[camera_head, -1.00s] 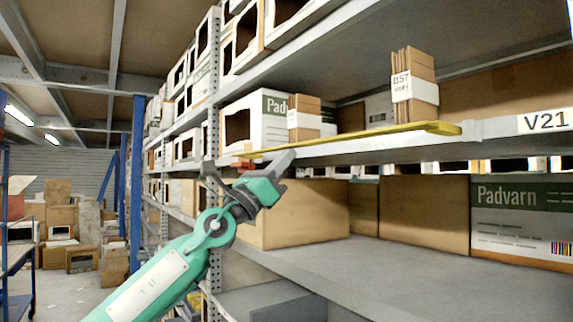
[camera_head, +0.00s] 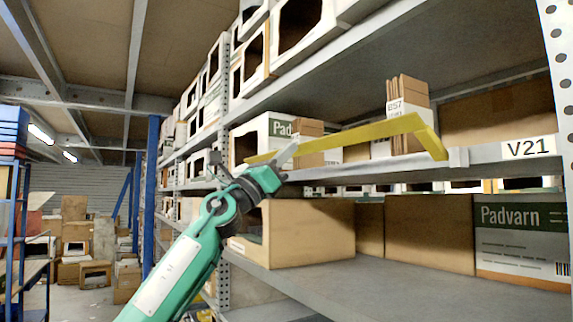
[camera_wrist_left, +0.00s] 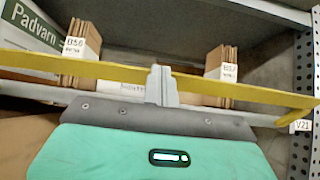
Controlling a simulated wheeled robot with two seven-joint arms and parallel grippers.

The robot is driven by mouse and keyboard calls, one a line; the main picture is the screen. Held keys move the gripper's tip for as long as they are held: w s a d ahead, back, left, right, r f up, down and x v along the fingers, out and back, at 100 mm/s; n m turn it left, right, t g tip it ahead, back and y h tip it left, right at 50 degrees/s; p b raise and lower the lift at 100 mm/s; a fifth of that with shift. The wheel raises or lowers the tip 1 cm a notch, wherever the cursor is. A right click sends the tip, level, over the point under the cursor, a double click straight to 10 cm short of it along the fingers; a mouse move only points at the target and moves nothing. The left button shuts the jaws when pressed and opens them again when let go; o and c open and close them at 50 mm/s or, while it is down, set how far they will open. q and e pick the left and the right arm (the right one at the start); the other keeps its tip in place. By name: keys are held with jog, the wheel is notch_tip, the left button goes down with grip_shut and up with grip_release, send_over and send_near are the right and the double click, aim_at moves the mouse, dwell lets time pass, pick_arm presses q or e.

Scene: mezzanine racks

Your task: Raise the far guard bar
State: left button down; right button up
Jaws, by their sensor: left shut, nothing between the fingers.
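The yellow guard bar (camera_head: 370,133) stands above the front edge of the shelf labelled V21. Its right end bends down to the shelf edge. Its far-left end lies near my left gripper. The bar also crosses the left wrist view (camera_wrist_left: 90,68), bent down at its right end. My left gripper (camera_head: 287,158) is shut and empty, close against the bar at its left part. In the left wrist view its fingers (camera_wrist_left: 161,84) meet the bar from below near the middle; whether they touch I cannot tell. My right gripper is not in view.
Small upright cartons (camera_head: 408,112) stand on the shelf behind the bar, and an open white box (camera_head: 249,146) is to their left. Brown boxes (camera_head: 428,224) fill the shelf below. A perforated rack post (camera_head: 559,50) rises at the right. The aisle at left is open.

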pick_arm(q)
jog(key=r, duration=0.1)
jog(key=w+d+r+p, duration=0.1)
jog(key=r, duration=0.1)
jog(key=d+r+p, duration=0.1)
jog(key=shift+w+d+r, duration=0.1)
jog(key=shift+w+r, duration=0.1)
jog(key=shift+r, duration=0.15)
jog(key=shift+w+d, duration=0.15)
jog(key=shift+w+f, duration=0.1)
jog(key=shift+a, duration=0.2)
dwell(0.7)
